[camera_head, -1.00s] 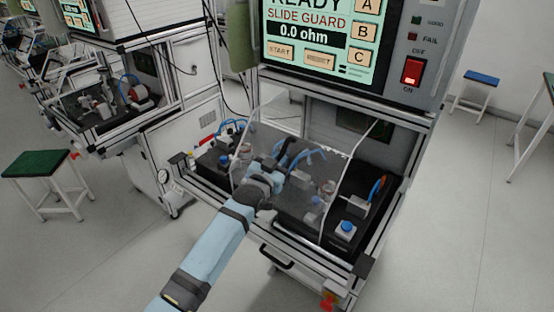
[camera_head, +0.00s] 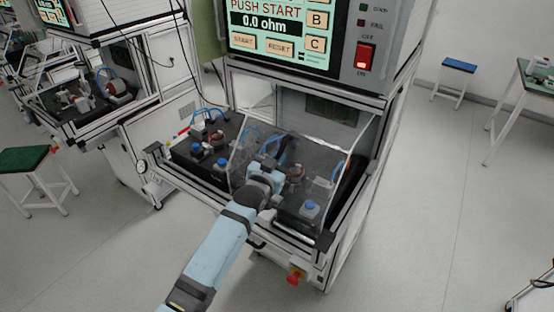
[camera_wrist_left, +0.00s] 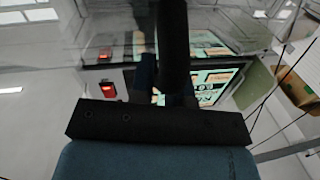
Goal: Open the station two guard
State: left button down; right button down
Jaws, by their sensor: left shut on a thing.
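The guard (camera_head: 325,165) of the middle station is a clear panel cover. In the head view it stands over the right part of the black work deck (camera_head: 180,153), and the deck's left part is uncovered. My left gripper (camera_head: 272,174) is at the front of the guard, toward its left side, and is shut on what seems to be the guard's handle; the arm hides the grip. The left wrist view shows a dark upright bar (camera_wrist_left: 173,45) beyond the gripper body, with the clear panel around it. My right gripper is not in view.
Above the deck, the screen (camera_head: 283,28) reads "PUSH START" and "0.0 ohm", beside a lit red switch (camera_head: 363,56). Blue buttons (camera_head: 222,163) sit on the deck. Another station (camera_head: 95,95) stands at left, with a green stool (camera_head: 22,160). Open floor lies at right.

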pick_arm(q)
jog(key=shift+s+d+f, duration=0.1)
jog(key=shift+d+f, duration=0.05)
jog(key=c, duration=1.4)
grip_release()
jog(key=shift+d, duration=0.1)
jog(key=shift+s, duration=0.15)
jog(key=b+v, duration=0.1)
jog(key=v, duration=1.2)
jog(key=shift+s+a+b, duration=0.2)
jog(key=shift+a+b, duration=0.15)
